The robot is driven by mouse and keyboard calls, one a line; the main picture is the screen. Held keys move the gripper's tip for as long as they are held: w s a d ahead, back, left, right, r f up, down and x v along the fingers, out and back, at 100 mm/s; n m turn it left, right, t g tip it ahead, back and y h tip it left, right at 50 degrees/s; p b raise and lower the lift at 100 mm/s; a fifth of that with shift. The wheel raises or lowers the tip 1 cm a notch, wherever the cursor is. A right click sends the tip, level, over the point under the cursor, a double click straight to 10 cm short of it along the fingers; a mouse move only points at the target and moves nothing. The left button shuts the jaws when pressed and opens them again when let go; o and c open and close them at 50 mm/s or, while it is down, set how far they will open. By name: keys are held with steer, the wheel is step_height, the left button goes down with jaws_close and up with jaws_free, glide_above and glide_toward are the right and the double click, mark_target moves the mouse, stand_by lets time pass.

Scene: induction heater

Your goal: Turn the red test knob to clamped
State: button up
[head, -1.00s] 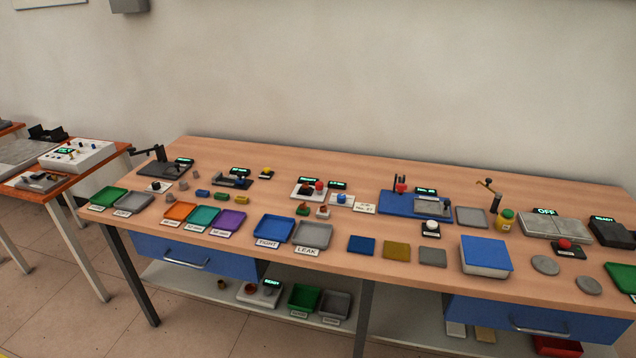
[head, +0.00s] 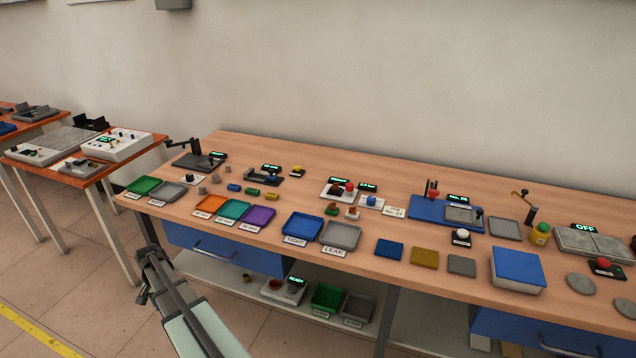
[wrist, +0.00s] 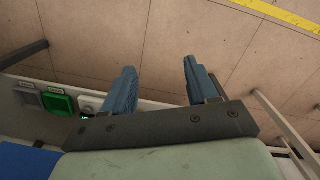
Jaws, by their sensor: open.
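A small red knob (head: 349,187) stands on a white block near the back middle of the bench, above the TIGHT and LEAK trays. It is too small to tell which way it is turned or to read its marking. A blue knob (head: 371,201) sits on a white plate to its right. My gripper (head: 148,268) is in front of the bench at lower left, far from the red knob. The wrist view shows its two fingers (wrist: 159,68) apart with nothing between them, above the floor. The red knob is not in the wrist view.
The blue TIGHT tray (head: 302,227) and grey LEAK tray (head: 340,235) lie before the knobs. A blue fixture (head: 420,208) with a red part and a red button (head: 603,264) stand farther right. A blue drawer (head: 225,250) and lower shelf are near my arm.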

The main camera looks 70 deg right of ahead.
steer(key=d+r+m, duration=0.2)
steer(key=d+r, duration=0.5)
steer(key=d, duration=0.1)
steer(key=w+d+r+m+t+h, duration=0.1)
steer(key=d+r+m, duration=0.1)
steer(key=d+r, duration=0.5)
steer(key=d+r+m, duration=0.1)
steer(key=d+r, duration=0.6)
steer(key=d, duration=0.1)
steer(key=shift+w+d+m+t+h, duration=0.2)
steer(key=shift+d+m+t+h, duration=0.1)
steer(key=shift+m+t, duration=0.1)
steer(key=s+d+r+m+g+h, duration=0.1)
steer(key=s+d+r+m, duration=0.15)
steer(key=s+d, duration=0.6)
steer(key=s+d+r+m+g+h, duration=0.1)
steer(key=s+d+r, duration=0.3)
steer(key=s+d, duration=0.45)
steer(key=m+g, duration=0.3)
steer(key=m, duration=0.1)
glide_toward(349, 184)
steer(key=x, duration=0.8)
steer(key=shift+s+f, duration=0.25)
steer(key=shift+f, duration=0.05)
steer(key=shift+t, duration=0.3)
steer(key=c, duration=1)
